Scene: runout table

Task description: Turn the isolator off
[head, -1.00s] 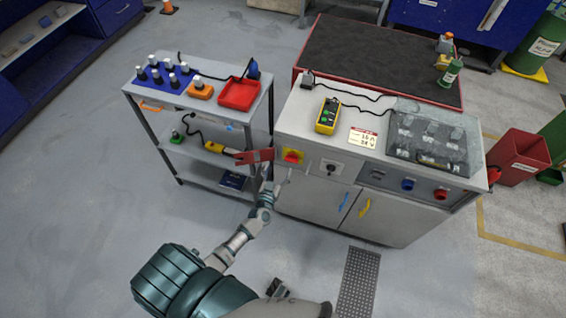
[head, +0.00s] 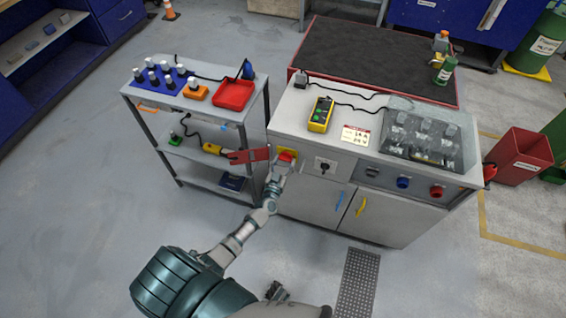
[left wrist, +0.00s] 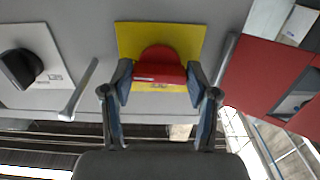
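The isolator is a red knob on a yellow plate (head: 293,153), on the front of the grey bench. In the left wrist view the red knob (left wrist: 159,66) sits in the middle of its yellow plate (left wrist: 190,35). My left gripper (head: 279,166) is at the isolator, coming from below in the head view. In the left wrist view its fingertips (left wrist: 159,84) stand on either side of the knob, with no clear gap. I cannot tell whether they press on it.
A shelf trolley (head: 190,115) stands at the left.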

